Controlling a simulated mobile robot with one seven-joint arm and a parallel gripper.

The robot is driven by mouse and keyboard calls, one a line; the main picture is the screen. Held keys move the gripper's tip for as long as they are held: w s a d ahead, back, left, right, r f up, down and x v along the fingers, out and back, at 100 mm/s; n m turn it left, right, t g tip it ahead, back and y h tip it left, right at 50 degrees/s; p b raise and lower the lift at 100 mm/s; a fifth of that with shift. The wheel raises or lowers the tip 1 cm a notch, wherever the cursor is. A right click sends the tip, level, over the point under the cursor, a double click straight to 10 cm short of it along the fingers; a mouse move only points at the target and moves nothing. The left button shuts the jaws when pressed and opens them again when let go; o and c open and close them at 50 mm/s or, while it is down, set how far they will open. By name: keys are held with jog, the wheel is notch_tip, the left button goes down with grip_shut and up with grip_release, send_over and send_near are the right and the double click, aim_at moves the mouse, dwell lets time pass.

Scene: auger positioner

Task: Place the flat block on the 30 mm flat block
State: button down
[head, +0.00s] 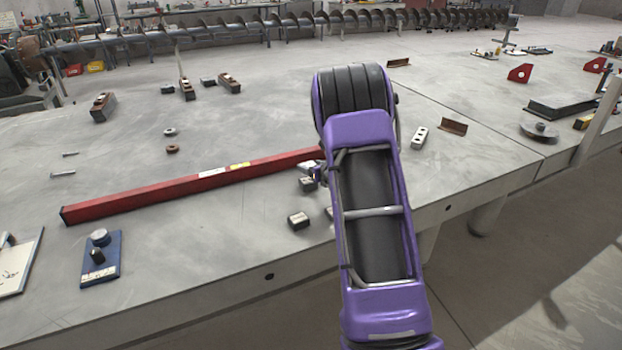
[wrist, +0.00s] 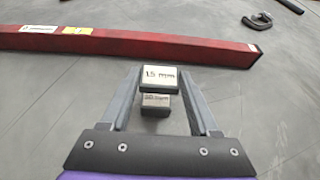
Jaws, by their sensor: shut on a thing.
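In the wrist view my gripper (wrist: 160,78) is shut on a flat block marked 15 mm (wrist: 160,77), with one finger at each side. A smaller-looking block, whose blurred label seems to read 30 mm (wrist: 156,103), shows just below it in the picture, partly covered by the held block. The two overlap in this view; I cannot tell whether they touch. In the head view my purple arm hides most of the gripper. Small blocks show at the arm's left edge, one of them dark with a pale top (head: 308,183); I cannot read their labels.
A long red beam (head: 190,185) lies on the grey table (head: 210,255) just beyond the gripper. Another small block (head: 298,221) sits nearer the table's front edge. A blue plate with a knob (head: 100,258) lies at left. The table between them is clear.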

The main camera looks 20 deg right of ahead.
jog(key=shift+f, duration=1.75)
jog(key=shift+f+b, duration=0.2)
jog(key=shift+b, duration=0.25)
jog(key=shift+c, duration=0.6)
grip_release()
jog(key=shift+r+p, duration=0.3)
jog(key=shift+p, duration=0.1)
jog(key=v, duration=1.2)
jog(key=shift+f, duration=0.2)
